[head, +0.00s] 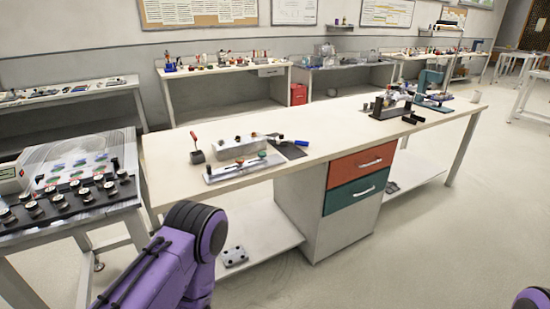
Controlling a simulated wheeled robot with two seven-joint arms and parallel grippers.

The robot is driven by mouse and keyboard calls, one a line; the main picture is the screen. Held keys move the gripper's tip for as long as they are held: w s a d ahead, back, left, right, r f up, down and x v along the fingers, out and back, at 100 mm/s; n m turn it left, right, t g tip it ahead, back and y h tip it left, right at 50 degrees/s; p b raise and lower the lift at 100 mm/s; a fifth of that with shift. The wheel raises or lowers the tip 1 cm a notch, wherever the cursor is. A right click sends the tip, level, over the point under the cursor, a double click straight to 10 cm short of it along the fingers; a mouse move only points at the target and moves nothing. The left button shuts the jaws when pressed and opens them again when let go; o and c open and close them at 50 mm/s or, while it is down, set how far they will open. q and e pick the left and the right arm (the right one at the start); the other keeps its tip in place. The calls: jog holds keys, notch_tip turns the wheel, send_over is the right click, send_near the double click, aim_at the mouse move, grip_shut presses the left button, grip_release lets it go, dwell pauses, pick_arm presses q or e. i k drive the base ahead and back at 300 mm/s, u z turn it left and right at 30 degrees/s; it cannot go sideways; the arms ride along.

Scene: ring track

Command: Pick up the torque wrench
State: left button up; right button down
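I cannot pick out the torque wrench for certain at this distance. A blue-handled tool (301,143) with a dark shaft lies at the right end of a metal fixture block on the near workbench, by a dark mat; it may be the wrench. My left arm shows as a purple link at the bottom left, in front of the bench. A small part of my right arm shows in the bottom right corner. Neither gripper is in the picture, so whether they are open or shut is hidden.
The near workbench (345,140) carries a metal block (236,147), a rail with knobs (243,168), a red-handled tool in a holder (196,150) and a black vise-like device (388,108). A gauge-covered table (75,195) stands left. Floor at right is clear.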

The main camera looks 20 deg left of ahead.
aim_at(284, 143)
jog(key=u, duration=0.35)
jog(key=k, duration=0.25)
jog(key=z, duration=1.25)
jog(key=i, duration=1.85)
jog(key=u, duration=0.5)
